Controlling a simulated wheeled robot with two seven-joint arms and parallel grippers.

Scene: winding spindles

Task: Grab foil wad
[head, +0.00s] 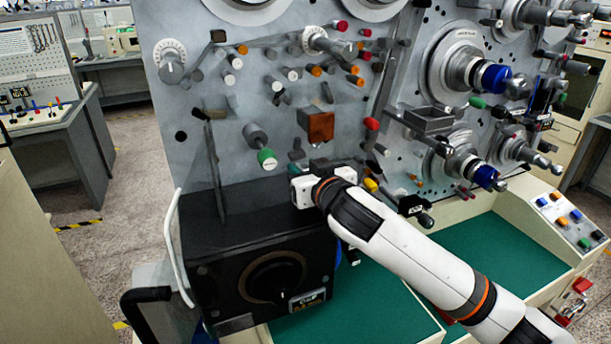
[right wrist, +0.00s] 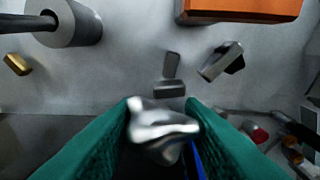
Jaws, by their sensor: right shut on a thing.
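The foil wad (right wrist: 162,128) is a shiny, crumpled silver lump in the lower middle of the right wrist view. My right gripper (right wrist: 163,134) is shut on it, with a green-covered finger on each side. In the head view my right gripper (head: 303,186) is at the face of the grey machine panel, just above the black box. The foil wad cannot be made out in the head view. My left gripper is not in view.
The upright grey panel (head: 270,110) carries several knobs, pegs and spindles. An orange-brown block (head: 317,126) juts out above my right gripper and also shows in the right wrist view (right wrist: 240,9). The black box (head: 240,205) with a dial lies below. A green work surface (head: 480,255) is clear at right.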

